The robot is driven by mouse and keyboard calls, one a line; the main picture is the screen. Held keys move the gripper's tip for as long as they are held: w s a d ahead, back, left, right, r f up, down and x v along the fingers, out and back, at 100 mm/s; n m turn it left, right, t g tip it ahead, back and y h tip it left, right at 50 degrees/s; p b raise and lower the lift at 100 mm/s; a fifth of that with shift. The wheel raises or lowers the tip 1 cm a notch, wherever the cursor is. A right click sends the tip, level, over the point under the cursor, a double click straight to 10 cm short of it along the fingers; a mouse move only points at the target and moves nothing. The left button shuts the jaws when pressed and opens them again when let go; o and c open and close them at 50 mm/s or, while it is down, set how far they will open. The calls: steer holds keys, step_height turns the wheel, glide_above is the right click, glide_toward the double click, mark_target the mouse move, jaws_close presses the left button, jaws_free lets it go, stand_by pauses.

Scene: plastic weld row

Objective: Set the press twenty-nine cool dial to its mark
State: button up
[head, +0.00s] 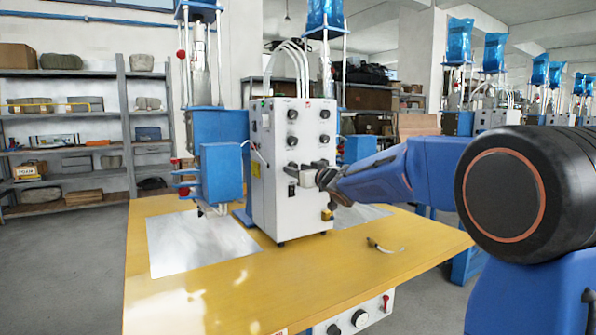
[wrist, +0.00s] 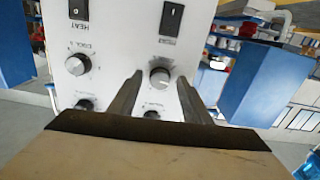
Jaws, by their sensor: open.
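A white control box (head: 262,190) stands on the yellow table, with several dark dials on its front. My gripper (head: 308,174) is in front of the lower part of this face. In the wrist view the panel is upside down. My open gripper (wrist: 160,80) has one finger on each side of a grey dial (wrist: 160,74); contact cannot be told. Another dial (wrist: 77,64) sits to the left, outside the fingers. The press number is not readable.
The yellow table (head: 300,287) carries a metal plate (head: 190,245) left of the box and a small loose cable (head: 385,246) at right. A blue press column (head: 219,170) stands beside the box. Black rocker switches (wrist: 171,18) lie near the dials. Shelves line the back wall.

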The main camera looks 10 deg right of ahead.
steer(key=c, duration=1)
steer(key=shift+c, duration=0.2)
steer(key=shift+n, duration=0.3)
steer(key=n, duration=1)
steer(key=o, duration=1)
